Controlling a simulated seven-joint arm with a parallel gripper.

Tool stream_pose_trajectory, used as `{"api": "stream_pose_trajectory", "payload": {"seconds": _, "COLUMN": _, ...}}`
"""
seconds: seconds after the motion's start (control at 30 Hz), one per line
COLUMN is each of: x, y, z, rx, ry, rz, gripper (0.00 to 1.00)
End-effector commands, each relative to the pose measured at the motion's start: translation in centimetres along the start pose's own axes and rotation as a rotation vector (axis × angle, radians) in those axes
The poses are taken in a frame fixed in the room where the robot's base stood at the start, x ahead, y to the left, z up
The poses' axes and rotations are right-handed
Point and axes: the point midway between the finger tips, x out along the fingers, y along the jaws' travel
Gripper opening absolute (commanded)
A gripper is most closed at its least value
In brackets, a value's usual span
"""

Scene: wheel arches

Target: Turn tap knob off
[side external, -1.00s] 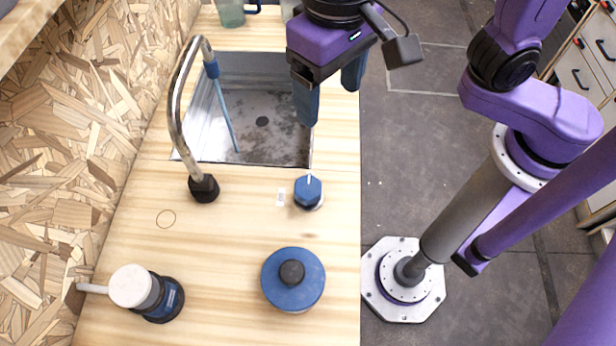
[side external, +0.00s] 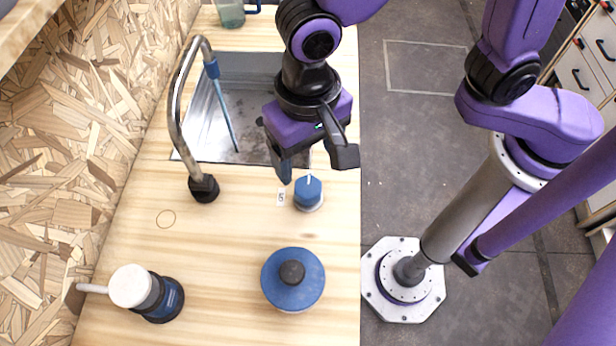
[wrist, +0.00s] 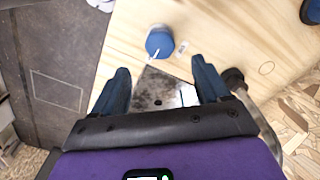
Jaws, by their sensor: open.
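The blue tap knob (side external: 308,193) stands on the wooden counter in front of the sink, with a white pointer line on its top. A small white label (side external: 281,197) lies just left of it. In the wrist view the knob (wrist: 159,42) is ahead of the fingertips, roughly between their lines, with its white line pointing back toward the gripper. My gripper (side external: 298,172) is open and empty, above the near edge of the sink, just behind the knob and apart from it. One finger is partly hidden in the side view. The curved metal tap (side external: 178,115) rises at the left.
The sink (side external: 245,75) holds a thin blue stick (side external: 225,110). A blue round lidded pot (side external: 292,280) and a white-and-blue canister (side external: 145,292) stand at the front. A chipboard wall (side external: 60,160) bounds the left. The counter around the knob is mostly clear.

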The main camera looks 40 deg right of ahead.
Motion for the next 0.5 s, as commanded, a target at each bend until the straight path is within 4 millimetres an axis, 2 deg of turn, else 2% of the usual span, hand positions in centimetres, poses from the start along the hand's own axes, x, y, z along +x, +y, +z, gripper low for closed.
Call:
{"api": "stream_pose_trajectory", "payload": {"seconds": 0.03, "x": 1.1, "y": 0.1, "z": 0.0, "rx": -0.001, "ry": -0.002, "rz": 0.006, "gripper": 0.75}}
{"api": "stream_pose_trajectory", "payload": {"seconds": 0.2, "x": 4.1, "y": 0.1, "z": 0.0, "rx": -0.001, "ry": -0.002, "rz": 0.006, "gripper": 0.75}}
{"api": "stream_pose_trajectory", "payload": {"seconds": 0.5, "x": 7.4, "y": 0.0, "z": 0.0, "rx": -0.001, "ry": 0.0, "rz": 0.002, "gripper": 0.75}}
